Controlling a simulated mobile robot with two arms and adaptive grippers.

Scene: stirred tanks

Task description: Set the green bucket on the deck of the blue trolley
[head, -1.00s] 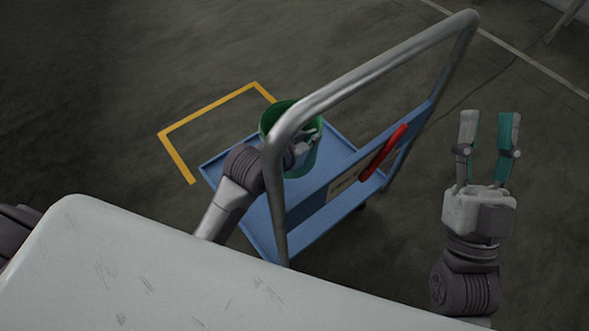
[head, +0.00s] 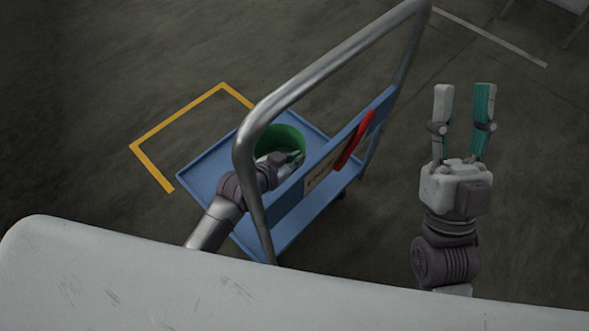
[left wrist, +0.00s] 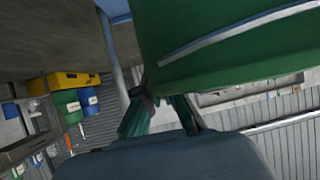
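The green bucket (head: 279,138) is over the deck of the blue trolley (head: 212,171), toward the far side; I cannot tell whether its base touches the deck. My left gripper (head: 292,158) reaches past the trolley's push bar to the bucket's near side and appears shut on its rim. In the left wrist view the bucket (left wrist: 230,55) fills the upper right, with a pale strip along its wall, and the teal fingers (left wrist: 160,102) meet its edge. My right gripper (head: 464,92) is open and empty, right of the trolley.
The trolley's grey push bar (head: 310,75) arches over my left arm. A red piece (head: 358,140) sits on the blue end panel. A yellow floor line (head: 180,113) lies left of the trolley. Barrels (left wrist: 67,105) show in the left wrist view.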

